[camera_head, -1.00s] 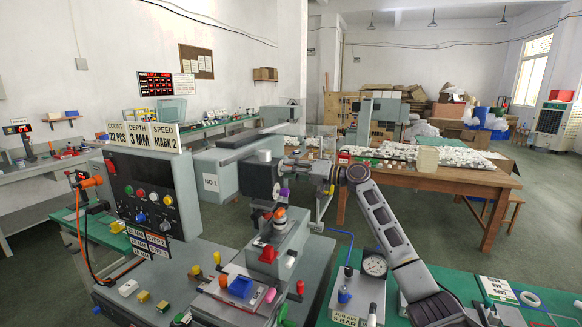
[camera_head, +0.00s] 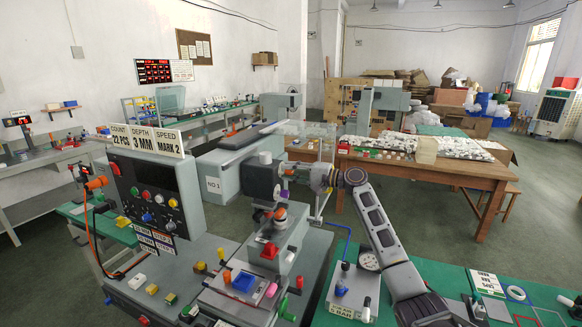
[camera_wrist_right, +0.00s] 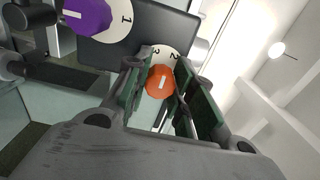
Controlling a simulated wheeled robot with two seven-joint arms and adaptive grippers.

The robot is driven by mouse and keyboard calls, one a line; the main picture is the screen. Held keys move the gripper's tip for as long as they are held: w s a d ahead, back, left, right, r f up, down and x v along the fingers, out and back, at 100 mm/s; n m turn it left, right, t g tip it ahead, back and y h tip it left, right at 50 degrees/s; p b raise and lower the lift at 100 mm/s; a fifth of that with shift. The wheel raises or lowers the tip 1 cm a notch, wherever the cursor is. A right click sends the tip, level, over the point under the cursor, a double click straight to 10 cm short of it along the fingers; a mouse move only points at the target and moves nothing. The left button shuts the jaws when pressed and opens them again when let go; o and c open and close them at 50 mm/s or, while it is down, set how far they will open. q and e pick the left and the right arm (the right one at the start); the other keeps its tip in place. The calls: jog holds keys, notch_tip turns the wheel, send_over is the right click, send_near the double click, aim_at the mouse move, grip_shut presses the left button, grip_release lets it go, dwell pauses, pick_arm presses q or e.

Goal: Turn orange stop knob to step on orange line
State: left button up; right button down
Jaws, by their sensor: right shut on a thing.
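The orange stop knob (camera_wrist_right: 160,80) sits on a small white dial (camera_wrist_right: 172,56) with black digits, 2 and 3 among them, in the right wrist view. My right gripper (camera_wrist_right: 161,92) is around this knob, its dark green-padded fingers shut on it from both sides. A white mark shows on the knob. The fingers cover part of the dial. A purple knob (camera_wrist_right: 88,16) on a dial marked 1 is at upper left, apart from the fingers. In the head view my right gripper (camera_head: 290,171) is at the printer's dark end plate (camera_head: 261,180). My left gripper is out of view.
A control panel (camera_head: 148,195) with coloured buttons stands left of the printer. Small step cards (camera_head: 156,241) hang below it, too small to read. A pad holder with a red block (camera_head: 270,251) is below my gripper. A gauge box (camera_head: 352,290) stands right.

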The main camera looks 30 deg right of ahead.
jog(key=shift+r+m+p, duration=0.2)
jog(key=shift+m+p, duration=0.1)
jog(key=shift+p, duration=0.05)
jog(key=shift+m+p, duration=1.2)
jog(key=shift+p, duration=0.05)
jog(key=shift+m+p, duration=0.6)
jog(key=shift+f+m+p, duration=0.15)
jog(key=shift+m+p, duration=0.5)
jog(key=shift+m, duration=0.05)
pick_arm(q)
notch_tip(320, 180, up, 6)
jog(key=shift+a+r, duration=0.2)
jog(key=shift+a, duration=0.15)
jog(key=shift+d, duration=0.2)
